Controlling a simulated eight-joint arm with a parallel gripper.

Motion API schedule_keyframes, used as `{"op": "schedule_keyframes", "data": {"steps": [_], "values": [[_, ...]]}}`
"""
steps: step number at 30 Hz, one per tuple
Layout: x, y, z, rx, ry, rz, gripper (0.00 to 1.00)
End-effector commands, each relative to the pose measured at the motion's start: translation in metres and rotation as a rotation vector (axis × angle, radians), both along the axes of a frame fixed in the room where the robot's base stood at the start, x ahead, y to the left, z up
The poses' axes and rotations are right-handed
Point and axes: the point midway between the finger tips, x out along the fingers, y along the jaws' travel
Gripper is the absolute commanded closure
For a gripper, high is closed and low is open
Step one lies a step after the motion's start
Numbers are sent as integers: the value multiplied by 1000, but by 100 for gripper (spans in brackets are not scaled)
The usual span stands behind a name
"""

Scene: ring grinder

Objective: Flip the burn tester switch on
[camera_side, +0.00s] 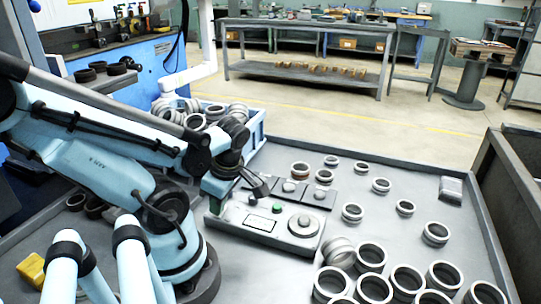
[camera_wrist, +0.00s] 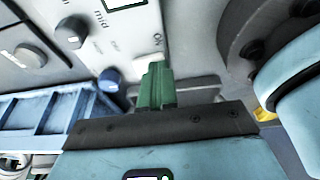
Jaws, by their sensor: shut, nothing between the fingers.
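The burn tester (camera_side: 238,220) appears to be the low pale box on the table in the side view, with a small display, a green spot and a round disc on top. In the wrist view a pale panel (camera_wrist: 125,38) with printed labels, a dark knob (camera_wrist: 72,31) and a blue knob (camera_wrist: 109,80) shows ahead of the fingers. My gripper (camera_wrist: 156,82) has green fingers, shut together and empty, close to this panel near an "On" label. In the side view the wrist end is just above the box's back left part.
Several metal rings (camera_side: 372,254) lie on the grey table (camera_side: 400,200) at the right and front. A blue crate (camera_side: 252,130) full of rings stands behind my wrist; its blue side also shows in the wrist view (camera_wrist: 40,118). A small grey block (camera_side: 451,190) sits at the right.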

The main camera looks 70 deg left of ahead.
Motion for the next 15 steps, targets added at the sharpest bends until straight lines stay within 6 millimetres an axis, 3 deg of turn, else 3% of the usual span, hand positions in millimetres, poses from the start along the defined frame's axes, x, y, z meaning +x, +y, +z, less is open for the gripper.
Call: {"op": "schedule_keyframes", "data": {"steps": [15], "values": [[6, 6, 3, 0, 0, -1, 100]]}}
